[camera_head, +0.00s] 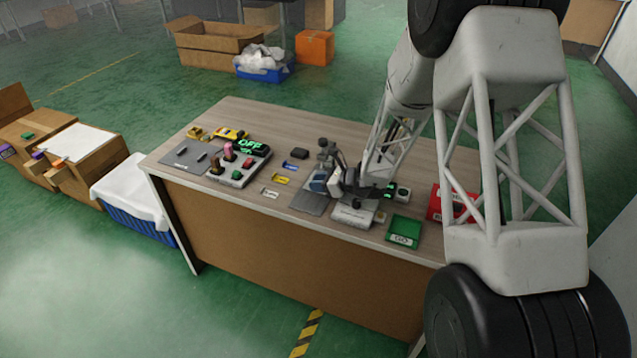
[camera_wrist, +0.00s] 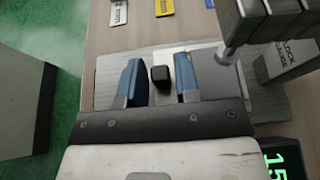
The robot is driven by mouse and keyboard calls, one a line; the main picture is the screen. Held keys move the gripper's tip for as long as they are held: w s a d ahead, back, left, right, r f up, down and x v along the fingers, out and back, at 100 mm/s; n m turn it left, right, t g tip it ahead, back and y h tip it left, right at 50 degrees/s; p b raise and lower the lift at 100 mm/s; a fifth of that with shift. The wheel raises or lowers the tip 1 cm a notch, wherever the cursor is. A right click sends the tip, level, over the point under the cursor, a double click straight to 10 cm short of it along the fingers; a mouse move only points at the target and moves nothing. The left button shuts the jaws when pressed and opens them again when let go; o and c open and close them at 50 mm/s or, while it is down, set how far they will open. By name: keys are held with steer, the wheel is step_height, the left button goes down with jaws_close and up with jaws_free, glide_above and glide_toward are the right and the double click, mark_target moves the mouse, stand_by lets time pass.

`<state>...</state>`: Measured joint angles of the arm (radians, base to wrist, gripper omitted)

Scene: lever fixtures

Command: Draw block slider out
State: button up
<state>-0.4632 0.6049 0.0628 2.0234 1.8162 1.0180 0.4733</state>
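A small black block knob (camera_wrist: 160,74), which looks like the block slider, stands on a light plate in the wrist view. My gripper (camera_wrist: 157,80) is open, with one blue fingertip on each side of the knob. Gaps show between the knob and both fingers. A grey fixture with a label ending in "LOCK GAUGE" (camera_wrist: 288,60) and metal posts (camera_wrist: 238,28) stands just right of the fingers. In the head view my gripper (camera_head: 322,182) is low over the grey plate (camera_head: 310,203) on the table; the knob cannot be made out there.
A green number display (camera_wrist: 282,162) sits at the wrist view's lower right. On the table (camera_head: 290,122) are a switch panel (camera_head: 238,170) with "OFF" lettering, coloured tags (camera_head: 281,181), a green "GO" tray (camera_head: 404,231) and a red bin (camera_head: 437,205). The table's front edge is close.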

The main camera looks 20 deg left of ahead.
mark_target(307, 209)
steer(key=shift+c, duration=0.4)
jaws_close()
steer(key=shift+s+a, duration=0.1)
steer(key=shift+s, duration=4.15)
steer(key=shift+o, duration=0.4)
jaws_free()
